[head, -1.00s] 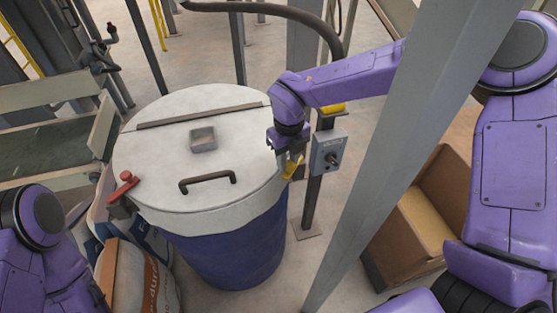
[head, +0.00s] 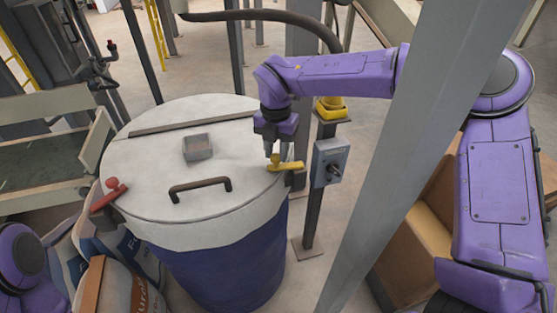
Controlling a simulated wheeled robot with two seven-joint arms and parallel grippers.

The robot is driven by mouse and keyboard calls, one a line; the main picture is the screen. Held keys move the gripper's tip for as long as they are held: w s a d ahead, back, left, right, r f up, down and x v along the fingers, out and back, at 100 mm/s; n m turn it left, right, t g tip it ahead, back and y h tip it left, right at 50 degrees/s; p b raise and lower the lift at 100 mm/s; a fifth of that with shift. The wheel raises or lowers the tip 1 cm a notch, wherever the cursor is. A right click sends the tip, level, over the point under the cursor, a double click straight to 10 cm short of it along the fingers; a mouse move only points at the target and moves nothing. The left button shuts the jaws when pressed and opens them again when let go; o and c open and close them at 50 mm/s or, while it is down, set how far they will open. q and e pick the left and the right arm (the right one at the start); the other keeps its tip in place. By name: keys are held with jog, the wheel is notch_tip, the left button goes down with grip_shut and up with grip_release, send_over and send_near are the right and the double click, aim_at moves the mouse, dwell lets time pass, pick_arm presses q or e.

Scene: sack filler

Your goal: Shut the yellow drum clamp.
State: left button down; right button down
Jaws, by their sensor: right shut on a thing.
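The yellow drum clamp (head: 287,166) sits at the right rim of the drum lid (head: 200,135), its handle lying roughly level over the lid's edge. My right gripper (head: 273,155) reaches down onto it from above and is shut on its handle. The blue drum (head: 225,262) stands under the white lid, which has a black handle and a small grey box on top. A red clamp (head: 109,193) is on the lid's left rim. My left arm shows at the lower left edge, but its gripper is out of view.
A grey control box (head: 330,161) on a post stands just right of the clamp. A large slanted grey beam (head: 420,150) crosses in front of my right arm. Filled sacks (head: 125,285) lean left of the drum. A cardboard box (head: 412,235) stands at the right.

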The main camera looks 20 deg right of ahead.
jog(key=w+m+b, duration=0.1)
jog(key=m, duration=0.1)
jog(key=m+b, duration=0.1)
jog(key=shift+w+d+f+m+b, duration=0.15)
jog(key=shift+w+d+m+b, duration=0.2)
jog(key=shift+d+m+b, duration=0.05)
jog(key=shift+w+d+r+m+b, duration=0.25)
jog(key=shift+m+b, duration=0.25)
jog(key=shift+m, duration=0.3)
jog(key=shift+w+d, duration=0.1)
jog(key=shift+w, duration=0.05)
jog(key=c, duration=0.8)
grip_release()
notch_tip(320, 180, up, 10)
jog(key=shift+r, duration=0.25)
jog(key=shift+f, duration=0.1)
